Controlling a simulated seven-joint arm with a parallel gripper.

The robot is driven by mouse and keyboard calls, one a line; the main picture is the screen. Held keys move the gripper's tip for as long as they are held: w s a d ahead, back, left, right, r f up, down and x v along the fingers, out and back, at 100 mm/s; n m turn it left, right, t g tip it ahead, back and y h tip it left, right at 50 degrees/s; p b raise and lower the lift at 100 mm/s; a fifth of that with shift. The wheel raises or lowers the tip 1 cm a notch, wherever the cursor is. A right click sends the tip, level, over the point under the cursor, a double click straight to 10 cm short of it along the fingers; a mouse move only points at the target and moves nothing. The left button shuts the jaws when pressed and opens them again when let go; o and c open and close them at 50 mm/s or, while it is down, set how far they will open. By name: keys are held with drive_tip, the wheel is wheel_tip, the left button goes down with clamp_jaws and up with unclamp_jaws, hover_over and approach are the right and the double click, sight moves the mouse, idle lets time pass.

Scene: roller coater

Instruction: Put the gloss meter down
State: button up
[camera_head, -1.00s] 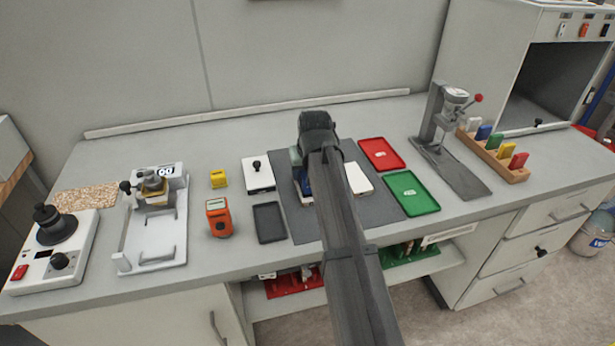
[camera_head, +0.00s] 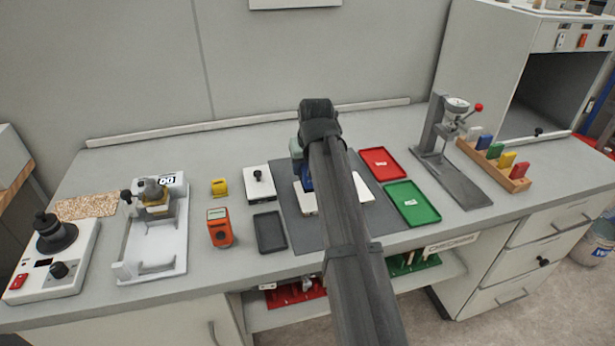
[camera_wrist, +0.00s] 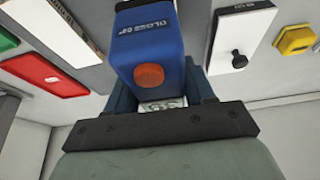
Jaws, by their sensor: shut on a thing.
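The gloss meter (camera_wrist: 150,45) is a blue box with white lettering and a round orange button. My gripper (camera_wrist: 163,92) is shut on it, with a dark finger on each side, in the wrist view. In the head view a blue part of the meter (camera_head: 306,178) shows beside my dark arm, over the grey mat (camera_head: 375,212) and near a white panel (camera_head: 307,204). My arm hides most of the meter and the fingertips there. I cannot tell whether its underside touches anything.
Red (camera_head: 381,163) and green (camera_head: 412,204) trays lie right of the mat. A dark tray (camera_head: 270,232), a knobbed white block (camera_head: 259,183), a yellow block (camera_head: 219,187) and an orange device (camera_head: 219,228) stand left. A press stand (camera_head: 452,165) is farther right.

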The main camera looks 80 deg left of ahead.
wheel_tip(320, 180, up, 4)
drive_tip(key=shift+f, duration=0.1)
drive_tip(key=shift+w+r, duration=0.3)
drive_tip(key=w+m, duration=0.2)
drive_tip(key=w, duration=1.2)
drive_tip(key=shift+s+f+n, duration=0.1)
drive_tip(key=shift+f+n, duration=0.55)
drive_tip(key=shift+f, duration=1.7)
drive_tip(key=shift+s+f+n, duration=0.1)
drive_tip(key=shift+f+n, duration=0.55)
drive_tip(key=shift+f, duration=1.65)
drive_tip(key=shift+f, duration=0.1)
drive_tip(key=o, duration=1.4)
